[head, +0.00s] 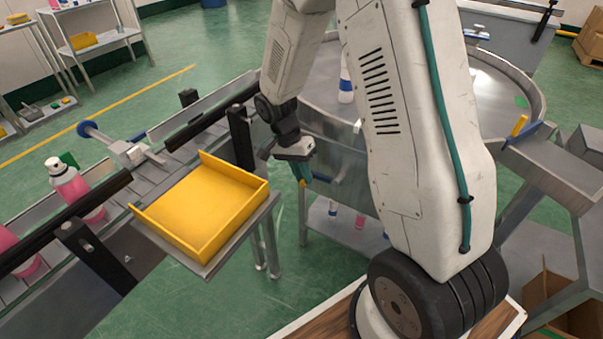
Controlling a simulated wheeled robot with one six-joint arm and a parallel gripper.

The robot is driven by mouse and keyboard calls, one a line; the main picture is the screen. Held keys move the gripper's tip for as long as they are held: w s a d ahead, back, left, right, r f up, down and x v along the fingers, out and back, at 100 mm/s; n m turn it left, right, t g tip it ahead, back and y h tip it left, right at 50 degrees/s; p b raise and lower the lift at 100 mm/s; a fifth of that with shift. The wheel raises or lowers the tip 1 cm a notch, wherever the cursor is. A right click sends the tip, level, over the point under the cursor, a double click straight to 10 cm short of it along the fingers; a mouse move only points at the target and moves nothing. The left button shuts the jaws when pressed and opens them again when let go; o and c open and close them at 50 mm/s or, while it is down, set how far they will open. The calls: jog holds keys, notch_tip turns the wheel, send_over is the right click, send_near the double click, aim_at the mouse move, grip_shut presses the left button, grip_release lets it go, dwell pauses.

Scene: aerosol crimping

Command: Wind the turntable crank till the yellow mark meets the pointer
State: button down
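The turntable (512,86) is a round, grey metal table with a raised rim, behind my arm; the arm hides much of its middle. A small yellow piece (519,125) stands at its right rim beside a blue part; I cannot tell whether it is the mark or the pointer. A green patch (521,102) lies on the turntable near that rim. A blue-handled bar (328,179), perhaps the crank, is at the turntable's front left. My gripper (303,173) points down just left of this bar; I cannot tell whether they touch or whether its fingers are open.
A yellow tray (190,213) sits on a stand left of my gripper. A conveyor with black rails (95,200) carries pink bottles (68,183) at the left. A white bottle with a blue band (346,85) stands on the turntable. A cardboard box (565,305) is at lower right.

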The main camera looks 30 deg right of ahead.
jog(key=shift+r, duration=0.45)
jog(key=shift+s, duration=0.15)
jog(key=c, duration=1.3)
grip_release()
jog(key=shift+d, duration=0.1)
jog(key=shift+c, duration=0.2)
jog(key=v, duration=0.7)
jog(key=shift+r, duration=0.3)
